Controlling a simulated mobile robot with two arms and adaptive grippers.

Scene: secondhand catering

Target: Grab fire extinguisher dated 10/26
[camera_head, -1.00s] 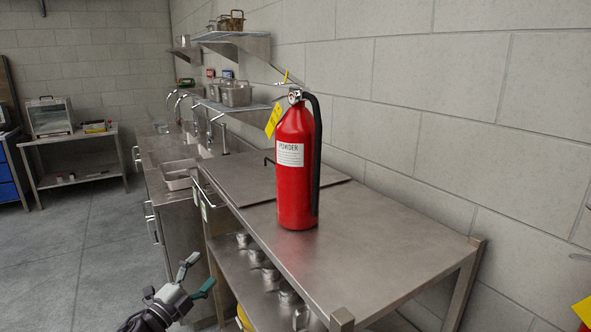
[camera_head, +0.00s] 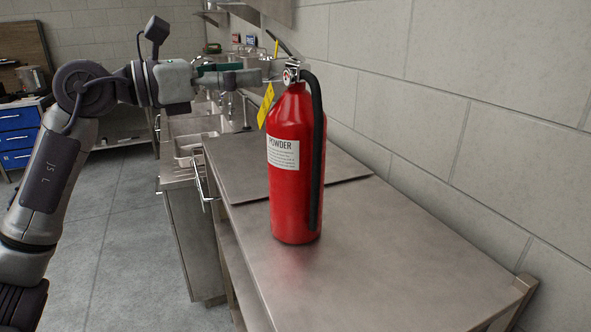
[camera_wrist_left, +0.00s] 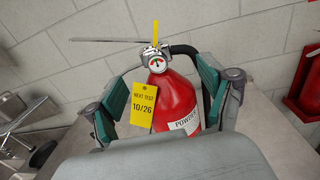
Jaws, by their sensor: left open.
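The red fire extinguisher (camera_head: 292,195) with a white "POWDER" label stands upright on the steel table. Its black hose hangs down its right side. A yellow tag (camera_head: 265,106) hangs from its neck; in the left wrist view the tag (camera_wrist_left: 143,105) reads "NEXT TEST 10/26". My left gripper (camera_head: 268,72) is raised at the height of the extinguisher's neck, at its left. In the left wrist view its open green-padded fingers (camera_wrist_left: 165,95) stand on either side of the extinguisher (camera_wrist_left: 175,98), with gaps visible. My right gripper is not in view.
The steel table (camera_head: 400,245) is bare in front and to the right of the extinguisher. A flat steel lid (camera_head: 235,165) lies behind it. A block wall (camera_head: 450,100) runs along the right. Another red extinguisher (camera_wrist_left: 305,85) shows at the wrist view's right edge.

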